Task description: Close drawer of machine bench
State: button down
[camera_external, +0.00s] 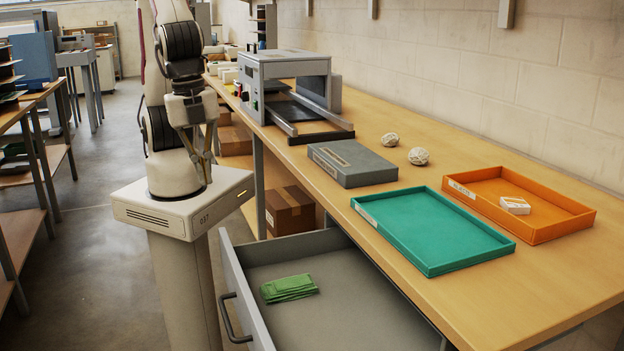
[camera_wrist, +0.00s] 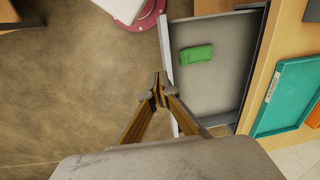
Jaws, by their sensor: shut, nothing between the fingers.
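The grey drawer (camera_external: 335,255) of the wooden-topped bench (camera_external: 410,155) is pulled well out. A folded green cloth (camera_external: 289,288) lies inside it. The dark handle (camera_external: 230,319) is on the drawer's outer front. In the wrist view, the open drawer (camera_wrist: 221,88) and the green cloth (camera_wrist: 196,54) show right of centre. My gripper (camera_wrist: 158,84) is shut and empty, with its tips together. In that view they appear just left of the drawer front's edge; I cannot tell the height gap. In the external view, my gripper (camera_external: 207,180) points down above my base, apart from the drawer.
On the bench are a grey laminator (camera_external: 285,68), a grey box (camera_external: 350,163), a teal tray (camera_external: 435,228), an orange tray (camera_external: 545,229) holding a small white item, and two pale balls. A cardboard box (camera_external: 290,210) sits under the bench. The floor at left is open.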

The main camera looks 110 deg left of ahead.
jog(key=s+d+f+m+t+y, duration=0.1)
jog(key=d+f+m+t+y, duration=0.1)
jog(key=d+f+m, duration=0.4)
jog(key=s+d+f+m+t+y, duration=0.1)
jog(key=d+f+m+t+y, duration=0.2)
jog(key=d+f+m, duration=0.4)
notch_tip(320, 180, down, 5)
jog(key=m, duration=0.5)
jog(key=shift+s+d+r+m+t+y, duration=0.15)
jog(key=shift+s+m+t+y, duration=0.15)
jog(key=shift+m+y, duration=0.1)
jog(key=shift+w, duration=0.1)
send_near(235, 299)
notch_tip(235, 299, down, 4)
jog(key=w+a, duration=0.1)
jog(key=shift+w+a+r, duration=0.1)
jog(key=shift+w+a, duration=0.8)
jog(key=shift+w, duration=0.05)
jog(key=shift+w+a, duration=0.15)
